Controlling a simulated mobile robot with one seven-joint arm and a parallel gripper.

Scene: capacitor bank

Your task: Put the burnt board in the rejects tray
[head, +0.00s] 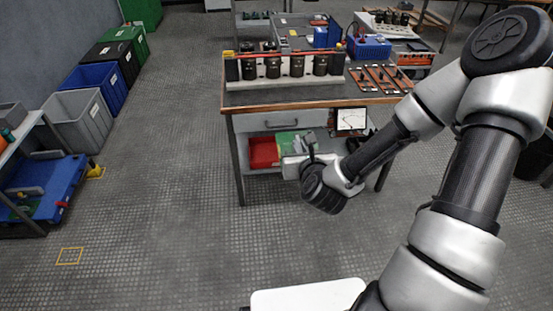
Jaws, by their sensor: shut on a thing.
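My gripper (311,146) is at the front of the workbench, by the lower shelf. Its wrist hides most of it, and the fingertips do not show clearly. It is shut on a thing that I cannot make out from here. A red tray (263,153) stands on the lower shelf, to the left of my gripper. I cannot read any label that says it is the rejects tray. I cannot pick out the burnt board. Several orange-red boards (380,78) with dark parts lie on the bench top at the right.
The workbench (290,99) carries a rack of black capacitors (297,66) and a blue box (369,47). A green item (287,142) and a small screen (351,119) are under the top. Bins (78,119) line the left wall.

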